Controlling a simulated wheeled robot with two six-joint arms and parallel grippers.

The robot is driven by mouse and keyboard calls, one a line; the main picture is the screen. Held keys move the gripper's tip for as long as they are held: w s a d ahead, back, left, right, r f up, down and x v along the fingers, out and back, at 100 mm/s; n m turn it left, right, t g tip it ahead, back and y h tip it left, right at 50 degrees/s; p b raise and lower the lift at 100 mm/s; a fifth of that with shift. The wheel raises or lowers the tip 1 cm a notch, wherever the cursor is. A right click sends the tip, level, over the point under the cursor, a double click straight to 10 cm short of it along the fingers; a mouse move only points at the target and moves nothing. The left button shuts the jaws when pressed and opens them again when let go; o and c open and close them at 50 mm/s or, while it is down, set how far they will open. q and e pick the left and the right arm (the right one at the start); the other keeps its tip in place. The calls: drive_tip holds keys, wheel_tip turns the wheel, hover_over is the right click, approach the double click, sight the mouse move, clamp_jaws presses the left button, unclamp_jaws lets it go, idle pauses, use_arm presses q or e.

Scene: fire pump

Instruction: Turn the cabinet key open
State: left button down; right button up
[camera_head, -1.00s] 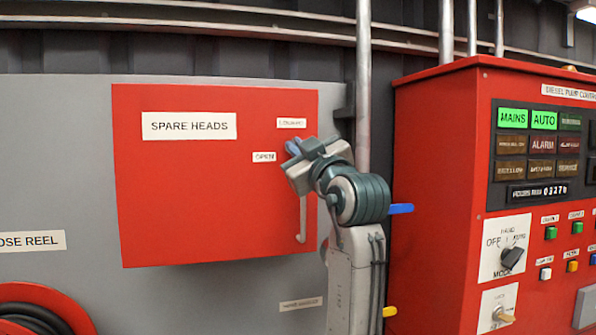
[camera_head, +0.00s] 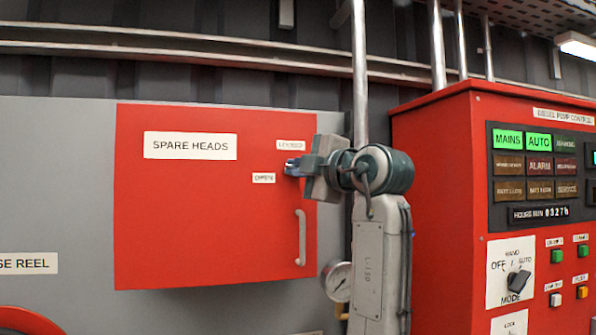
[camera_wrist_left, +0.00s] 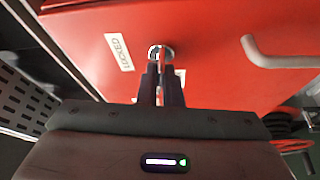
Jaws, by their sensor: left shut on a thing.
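The red spare heads cabinet (camera_head: 200,225) is closed on the grey wall panel. Its lock has a locked label (camera_head: 291,145) above and an open label (camera_head: 264,178) to the left. My left gripper (camera_head: 292,168) is at the lock in the head view. In the left wrist view its fingers (camera_wrist_left: 160,75) are shut on the key at the round metal lock (camera_wrist_left: 160,52). The key itself is mostly hidden between the fingers. The locked label (camera_wrist_left: 119,52) lies left of the lock there. My right gripper is not in view.
The cabinet's grey handle (camera_head: 300,238) is below the lock, and it also shows in the wrist view (camera_wrist_left: 275,55). A red pump control panel (camera_head: 435,190) stands to the right. A vertical pipe (camera_head: 360,70) and a gauge (camera_head: 338,280) are close to my arm.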

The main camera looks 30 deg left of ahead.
use_arm(q)
drive_tip(key=shift+n+h, duration=0.3)
drive_tip(key=shift+n, duration=0.7)
drive_tip(key=c, duration=1.6)
unclamp_jaws()
drive_tip(key=b+v, duration=0.3)
drive_tip(key=v, duration=0.7)
drive_tip(key=shift+d, duration=0.35)
